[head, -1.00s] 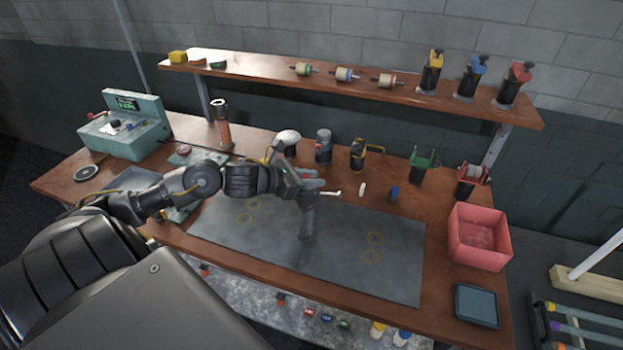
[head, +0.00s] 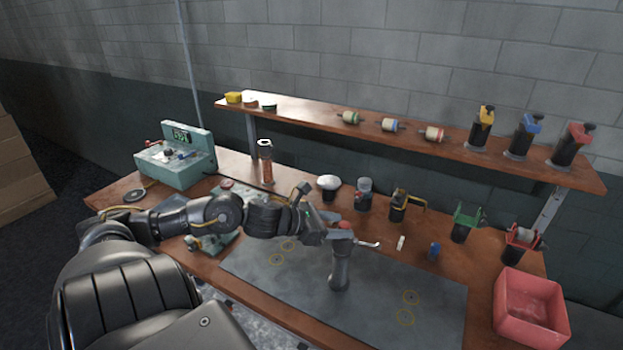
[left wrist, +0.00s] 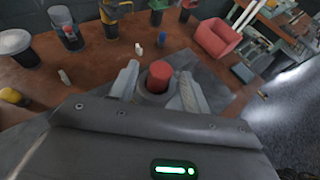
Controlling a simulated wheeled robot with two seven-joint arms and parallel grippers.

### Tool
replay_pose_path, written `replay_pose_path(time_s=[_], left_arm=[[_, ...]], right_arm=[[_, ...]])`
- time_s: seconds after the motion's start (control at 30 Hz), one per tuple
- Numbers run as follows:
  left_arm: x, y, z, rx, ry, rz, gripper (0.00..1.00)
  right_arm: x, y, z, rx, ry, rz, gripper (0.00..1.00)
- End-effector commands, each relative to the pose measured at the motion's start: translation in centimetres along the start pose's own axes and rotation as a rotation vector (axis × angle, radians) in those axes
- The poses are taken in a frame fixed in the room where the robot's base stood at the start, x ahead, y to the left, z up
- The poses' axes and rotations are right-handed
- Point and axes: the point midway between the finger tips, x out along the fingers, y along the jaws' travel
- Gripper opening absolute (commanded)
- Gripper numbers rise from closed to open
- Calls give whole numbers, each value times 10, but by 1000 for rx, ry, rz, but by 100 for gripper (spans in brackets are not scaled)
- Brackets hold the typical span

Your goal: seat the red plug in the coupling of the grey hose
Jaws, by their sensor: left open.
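The red plug (left wrist: 159,76) sits upright at the mouth of a grey collar, which I take for the coupling (left wrist: 153,98), in the left wrist view. How deep it sits I cannot tell. In the head view the red top (head: 345,225) shows above the dark grey hose (head: 340,268), which stands upright on the mat. My left gripper (left wrist: 158,88) is open, with one pale finger on each side of the plug and collar. It also shows at the hose's top in the head view (head: 340,236). My right gripper is out of view.
The dark mat (head: 440,305) is mostly bare around the hose. Behind it stand a white-topped holder (head: 328,184), a small white piece (head: 401,242) and a small blue piece (head: 434,251).

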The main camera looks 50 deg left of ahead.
Motion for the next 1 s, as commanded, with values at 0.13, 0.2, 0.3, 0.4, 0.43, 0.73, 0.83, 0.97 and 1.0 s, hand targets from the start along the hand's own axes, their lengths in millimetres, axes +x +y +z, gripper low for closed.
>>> replay_pose_path(time_s=[0.13, 0.2, 0.3, 0.4, 0.43, 0.73, 0.83, 0.97, 1.0], left_arm=[[-17, -1, -2, 2, 4, -2, 48], [-25, -2, -1, 0, 2, -4, 48], [-37, -2, -1, -1, 2, -4, 48], [-49, -1, 0, 0, 2, -2, 48], [-52, -1, 0, 0, 3, -2, 48], [-76, -1, 1, 1, -1, -2, 48], [-79, -1, 1, 1, -1, -2, 48], [-80, -1, 1, 2, -1, -2, 48], [-80, -1, 1, 2, -1, -2, 48]], right_arm=[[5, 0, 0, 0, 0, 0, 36], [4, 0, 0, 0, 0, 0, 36], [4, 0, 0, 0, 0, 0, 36], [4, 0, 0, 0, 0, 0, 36], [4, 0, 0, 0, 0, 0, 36], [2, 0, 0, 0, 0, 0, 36], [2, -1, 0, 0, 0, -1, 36], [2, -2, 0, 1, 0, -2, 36], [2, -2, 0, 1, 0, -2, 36]])
